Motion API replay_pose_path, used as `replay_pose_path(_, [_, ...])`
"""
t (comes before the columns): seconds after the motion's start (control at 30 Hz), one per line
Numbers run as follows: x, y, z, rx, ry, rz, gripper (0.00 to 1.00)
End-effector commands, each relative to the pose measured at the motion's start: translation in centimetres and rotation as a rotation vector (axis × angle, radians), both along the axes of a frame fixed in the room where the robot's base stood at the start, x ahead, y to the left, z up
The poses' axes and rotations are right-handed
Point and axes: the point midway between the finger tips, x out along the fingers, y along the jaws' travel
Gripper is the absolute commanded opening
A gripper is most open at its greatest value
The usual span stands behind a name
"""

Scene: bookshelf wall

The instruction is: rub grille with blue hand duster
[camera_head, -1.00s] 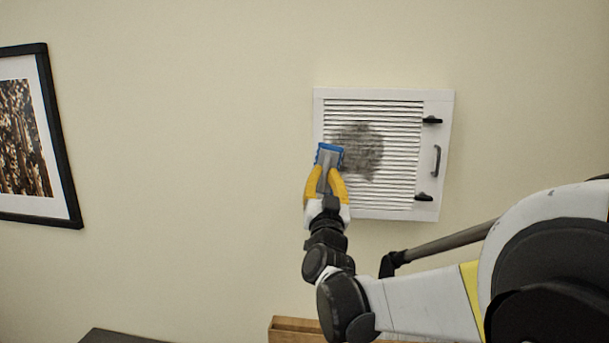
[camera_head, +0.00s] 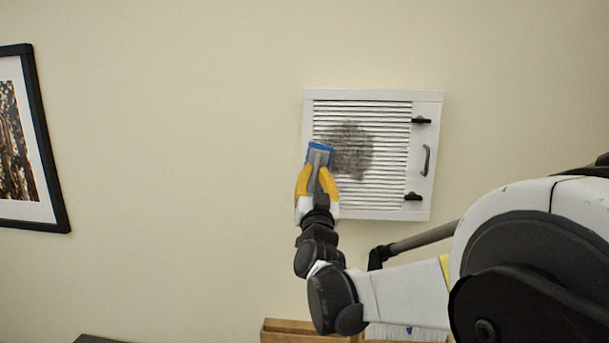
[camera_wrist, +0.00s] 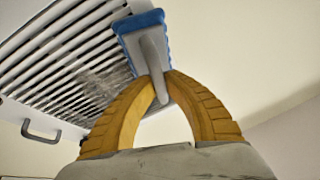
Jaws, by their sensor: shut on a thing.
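The white slatted grille (camera_head: 385,190) is on the wall, with a dark dirty patch (camera_head: 352,152) near its middle. My gripper (camera_head: 317,180) is shut on the grey handle of the blue hand duster (camera_head: 320,151). The duster is in front of the grille's left part, just left of the dark patch. In the wrist view, the duster (camera_wrist: 140,22) has its blue pad up against or very close to the slats of the grille (camera_wrist: 60,55); I cannot tell if it touches. My yellow fingers (camera_wrist: 160,85) hold the handle, whose lower end shows between them.
The grille has a grey pull handle (camera_head: 426,160) and two black latches (camera_head: 413,197) on its right side. A black-framed picture (camera_head: 45,150) hangs at the left. A wooden box edge (camera_head: 290,328) shows below. The wall between picture and grille is bare.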

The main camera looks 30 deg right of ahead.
Motion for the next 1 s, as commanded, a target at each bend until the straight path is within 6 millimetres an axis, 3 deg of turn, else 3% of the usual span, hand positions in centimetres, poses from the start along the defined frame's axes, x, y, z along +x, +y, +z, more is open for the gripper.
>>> replay_pose_path(0.27, [0.0, -0.5, 0.0, -0.001, 0.0, -0.001, 0.0])
replay_pose_path(1.0, [-3.0, -5.1, 0.0, -0.002, 0.0, -0.003, 0.0])
